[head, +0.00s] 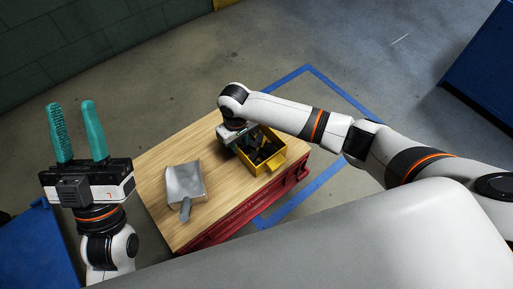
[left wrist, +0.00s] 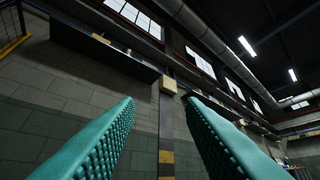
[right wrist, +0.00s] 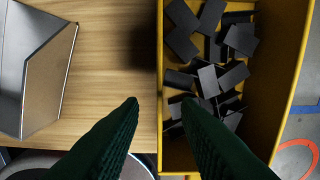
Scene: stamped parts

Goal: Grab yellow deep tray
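The yellow deep tray (head: 274,167) stands on the wooden top and holds several dark flat parts. In the right wrist view its yellow wall (right wrist: 297,70) shows on the right. My right gripper (right wrist: 162,100) is open over the tray's near side wall. That wall runs between its two dark green fingers, one on the wood side and one on the inner side; contact cannot be told. In the head view my right arm partly hides the tray. My left gripper (head: 72,103) is open and empty, fingers pointing up, left of the table.
A grey metal scoop (head: 184,182) lies on the wooden top (head: 155,168) left of the tray. Below the top is a red cabinet (head: 290,193). Blue floor tape (head: 323,82) runs around it. Blue units stand at the lower left (head: 35,250) and upper right (head: 485,65).

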